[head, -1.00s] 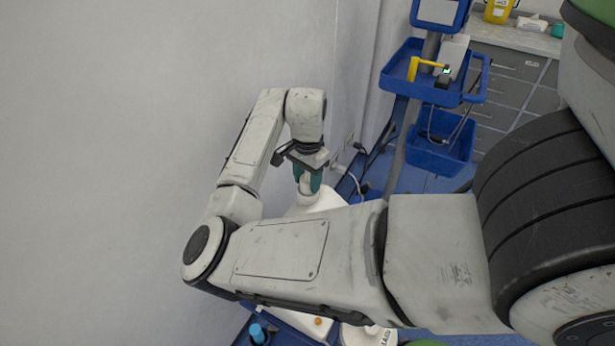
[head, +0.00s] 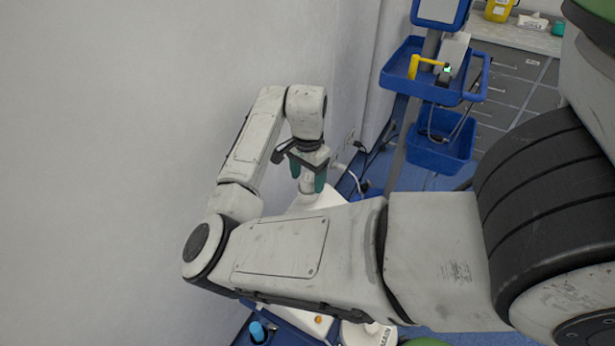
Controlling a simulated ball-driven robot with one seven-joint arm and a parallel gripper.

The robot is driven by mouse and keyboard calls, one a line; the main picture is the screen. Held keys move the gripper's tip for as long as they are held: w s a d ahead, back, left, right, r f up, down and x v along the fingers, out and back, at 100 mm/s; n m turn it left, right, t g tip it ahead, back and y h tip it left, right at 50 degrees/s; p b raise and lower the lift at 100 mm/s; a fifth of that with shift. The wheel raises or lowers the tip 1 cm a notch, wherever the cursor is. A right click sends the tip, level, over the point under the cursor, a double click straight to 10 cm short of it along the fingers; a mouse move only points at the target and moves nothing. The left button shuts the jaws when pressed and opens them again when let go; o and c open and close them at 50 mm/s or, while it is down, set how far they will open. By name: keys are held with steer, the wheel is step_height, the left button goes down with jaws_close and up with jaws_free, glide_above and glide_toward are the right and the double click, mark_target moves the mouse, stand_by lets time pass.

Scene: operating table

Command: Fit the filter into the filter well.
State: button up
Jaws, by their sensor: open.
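My gripper (head: 308,178) points down with its two green fingers apart. A small pale piece (head: 308,184) shows between and just below the fingers. It may be the filter, but it is too small and too hidden to tell. Below it is a white housing (head: 325,199), mostly hidden behind my own forearm. I cannot make out the filter well or whether the pale piece sits in it.
A bare wall (head: 110,150) stands close on the left of my arm. A blue cart (head: 395,75) with a yellow handle is at the back right. A blue-capped item (head: 257,332) and an orange knob (head: 318,319) show below my arm.

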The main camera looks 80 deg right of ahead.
mark_target(308, 178)
step_height(308, 178, up, 12)
stand_by(0.4)
steer(key=shift+f, duration=0.15)
stand_by(0.4)
